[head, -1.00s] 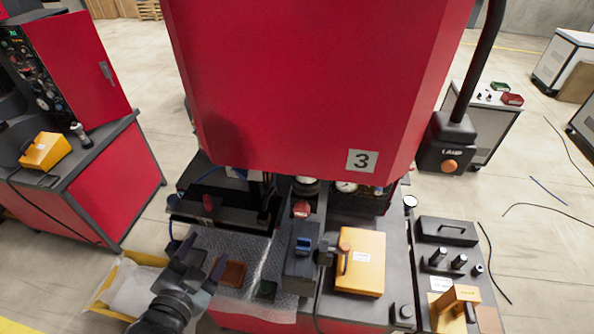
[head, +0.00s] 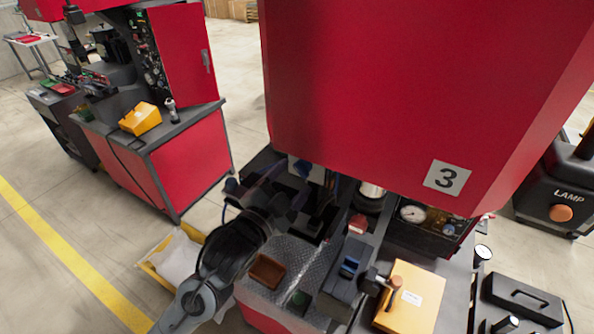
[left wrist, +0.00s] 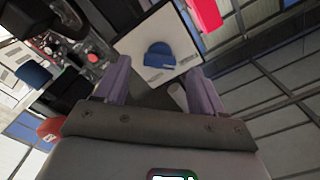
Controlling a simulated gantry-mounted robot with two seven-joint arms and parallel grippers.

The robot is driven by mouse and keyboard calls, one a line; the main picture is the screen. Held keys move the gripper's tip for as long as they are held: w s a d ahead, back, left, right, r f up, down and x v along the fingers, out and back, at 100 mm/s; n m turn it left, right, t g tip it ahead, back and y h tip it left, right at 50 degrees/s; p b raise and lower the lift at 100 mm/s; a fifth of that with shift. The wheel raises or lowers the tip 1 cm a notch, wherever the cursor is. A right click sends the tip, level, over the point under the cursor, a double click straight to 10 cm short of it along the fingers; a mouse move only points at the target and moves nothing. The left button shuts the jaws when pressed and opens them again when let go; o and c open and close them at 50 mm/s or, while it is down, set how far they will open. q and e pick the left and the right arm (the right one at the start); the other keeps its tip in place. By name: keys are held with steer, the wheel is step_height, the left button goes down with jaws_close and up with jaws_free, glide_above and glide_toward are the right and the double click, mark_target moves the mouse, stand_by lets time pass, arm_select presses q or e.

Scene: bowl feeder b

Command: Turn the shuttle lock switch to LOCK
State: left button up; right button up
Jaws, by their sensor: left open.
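In the left wrist view a blue rounded knob (left wrist: 160,56) sits on a white plate (left wrist: 187,40) with a dark edge; it appears to be the lock switch. Small labels beside the knob are too small to read. My left gripper (left wrist: 160,84) is open, with its two purple-grey fingers apart on either side below the knob and nothing between them. In the head view my left gripper (head: 290,196) is blurred and dark, under the left part of the red machine hood. The switch is not clear there. My right gripper is not in view.
The red hood (head: 400,110) marked 3 overhangs the work area. A brown tray (head: 267,270), a block with a blue switch (head: 349,266) and a yellow box (head: 413,296) stand at the front. A gauge (head: 412,213) sits under the hood.

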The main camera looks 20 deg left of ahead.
mark_target(302, 168)
arm_select(q)
steer(key=shift+w+d, duration=0.15)
steer(key=shift+w, duration=0.55)
steer(key=shift+w+d, duration=0.1)
steer(key=shift+w, duration=0.6)
steer(key=c, duration=1.1)
steer(key=shift+o, duration=0.2)
